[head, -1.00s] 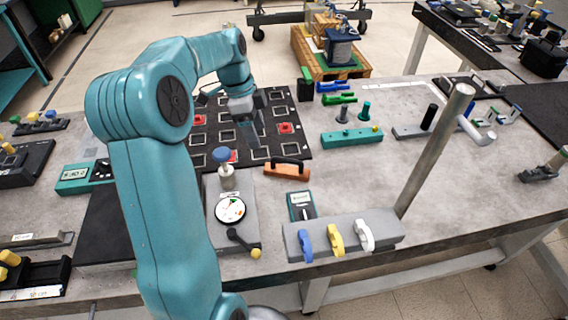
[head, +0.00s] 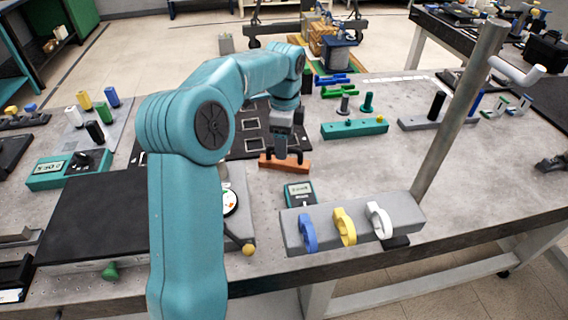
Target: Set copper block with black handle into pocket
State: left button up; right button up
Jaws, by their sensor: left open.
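The copper block (head: 271,163) lies on the grey bench in front of the black mat. Its black handle is largely hidden by my left gripper (head: 289,155), which has come down over it from above. The gripper's fingers are open and close around the handle; I cannot tell if they touch it. The black mat (head: 242,147) has rows of square-outlined pockets behind the block. My arm hides much of the mat's left part, including its red-marked squares. My right gripper is not in view.
A grey stand (head: 290,238) with blue, yellow and white clips and a tall slanted post (head: 455,115) stands at the front right. A small teal meter (head: 300,193) lies just in front of the block. A teal fixture (head: 354,129) stands to the right. Bare bench lies between.

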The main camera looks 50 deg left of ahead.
aim_at(267, 160)
pick_arm(q)
jog(key=f, duration=0.2)
jog(key=f+b, duration=0.1)
jog(key=f, duration=0.2)
jog(key=shift+w+a+f, duration=0.15)
jog(key=shift+a+f, duration=0.05)
jog(key=shift+f, duration=0.15)
jog(key=shift+r, duration=0.1)
grip_shut()
